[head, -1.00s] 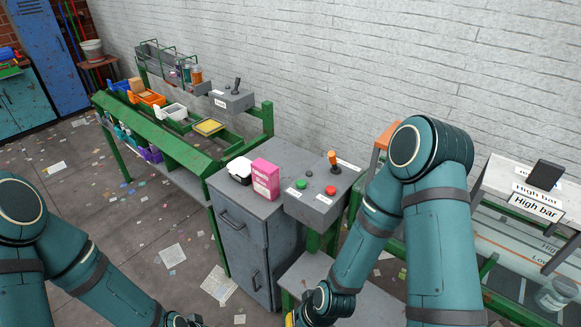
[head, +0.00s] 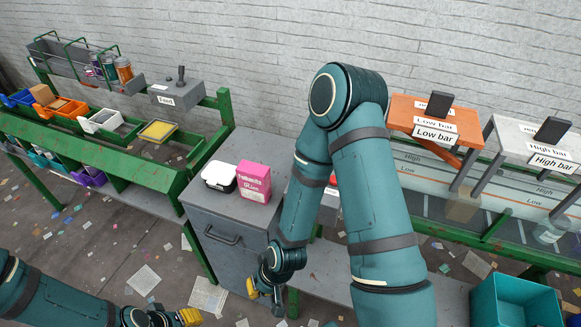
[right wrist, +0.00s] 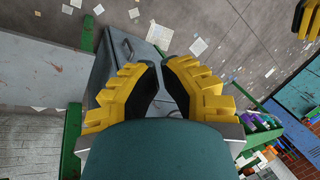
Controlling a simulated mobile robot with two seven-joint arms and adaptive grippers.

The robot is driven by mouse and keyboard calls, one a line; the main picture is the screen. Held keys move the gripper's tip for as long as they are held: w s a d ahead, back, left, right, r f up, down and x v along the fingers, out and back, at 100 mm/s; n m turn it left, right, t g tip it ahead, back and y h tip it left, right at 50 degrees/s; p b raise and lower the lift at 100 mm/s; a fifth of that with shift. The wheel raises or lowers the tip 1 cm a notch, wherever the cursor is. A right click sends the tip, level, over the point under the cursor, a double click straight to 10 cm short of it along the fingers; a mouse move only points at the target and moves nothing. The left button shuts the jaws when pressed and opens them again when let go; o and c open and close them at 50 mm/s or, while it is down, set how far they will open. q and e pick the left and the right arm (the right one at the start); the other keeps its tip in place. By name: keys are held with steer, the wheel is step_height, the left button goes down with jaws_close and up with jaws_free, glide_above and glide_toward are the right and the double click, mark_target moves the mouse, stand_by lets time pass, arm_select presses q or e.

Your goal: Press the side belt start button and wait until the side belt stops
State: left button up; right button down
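The grey button box (head: 329,198) is almost wholly hidden behind my right arm in the head view; only a sliver with a bit of red shows. Its green button and labels are hidden now. My right gripper (head: 263,288) hangs low in front of the grey cabinet, below the box. I cannot tell whether any belt is moving.
A pink carton (head: 255,182) and a white-and-black box (head: 219,176) stand on the cabinet (head: 208,210). A green rack with bins and a Feed lever box (head: 175,93) is left. Low bar (head: 436,108) and High bar (head: 540,145) stands and a teal bin (head: 513,303) are right.

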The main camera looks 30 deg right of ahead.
arm_select(q)
steer(key=shift+w+a, duration=0.1)
steer(key=shift+w, duration=0.1)
arm_select(e)
steer(key=shift+w+a, duration=0.1)
steer(key=shift+w, duration=0.05)
arm_select(q)
steer(key=shift+s, duration=0.1)
